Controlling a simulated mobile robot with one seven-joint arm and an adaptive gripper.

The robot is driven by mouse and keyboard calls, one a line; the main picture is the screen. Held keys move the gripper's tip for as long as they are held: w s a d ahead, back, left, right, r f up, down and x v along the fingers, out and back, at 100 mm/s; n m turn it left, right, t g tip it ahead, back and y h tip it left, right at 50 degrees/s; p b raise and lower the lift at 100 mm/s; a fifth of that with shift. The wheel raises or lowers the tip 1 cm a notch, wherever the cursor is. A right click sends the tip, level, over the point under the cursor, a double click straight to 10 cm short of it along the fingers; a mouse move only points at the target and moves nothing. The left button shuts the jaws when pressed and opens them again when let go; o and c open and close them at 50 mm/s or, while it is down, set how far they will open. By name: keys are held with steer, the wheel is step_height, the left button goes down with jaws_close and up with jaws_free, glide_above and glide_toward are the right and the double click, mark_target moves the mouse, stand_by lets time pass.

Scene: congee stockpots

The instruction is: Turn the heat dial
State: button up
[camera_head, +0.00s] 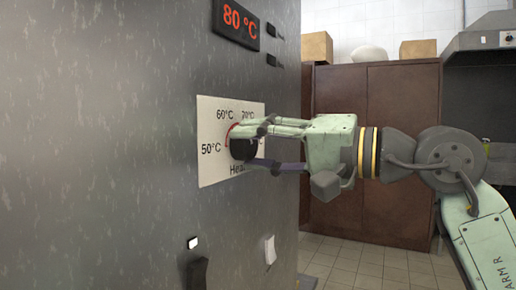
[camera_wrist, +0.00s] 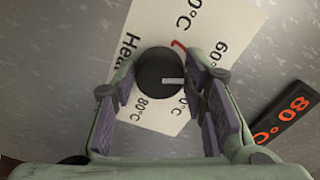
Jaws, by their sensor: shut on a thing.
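The heat dial (camera_head: 240,150) is a round black knob on a white label plate (camera_head: 210,165), set in a grey metal panel. It also shows in the wrist view (camera_wrist: 156,70), with a pale pointer line directed right, towards the part of the scale beside my right-hand finger. The plate bears marks for 50, 60, 70 and 80 °C and a red arc, partly hidden by my fingers. My gripper (camera_head: 246,150) reaches in from the right, its fingers on either side of the dial and shut on it. The wrist view shows both finger pads flanking the knob (camera_wrist: 162,82).
A display (camera_head: 236,22) above the plate reads 80 °C in red. Brown cabinets (camera_head: 400,110) with boxes on top stand behind my arm. Tiled floor shows below.

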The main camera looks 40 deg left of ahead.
steer(key=shift+n, duration=0.6)
steer(key=o, duration=1.1)
steer(key=shift+o, duration=0.2)
steer(key=v, duration=1.2)
steer(key=shift+w, duration=0.1)
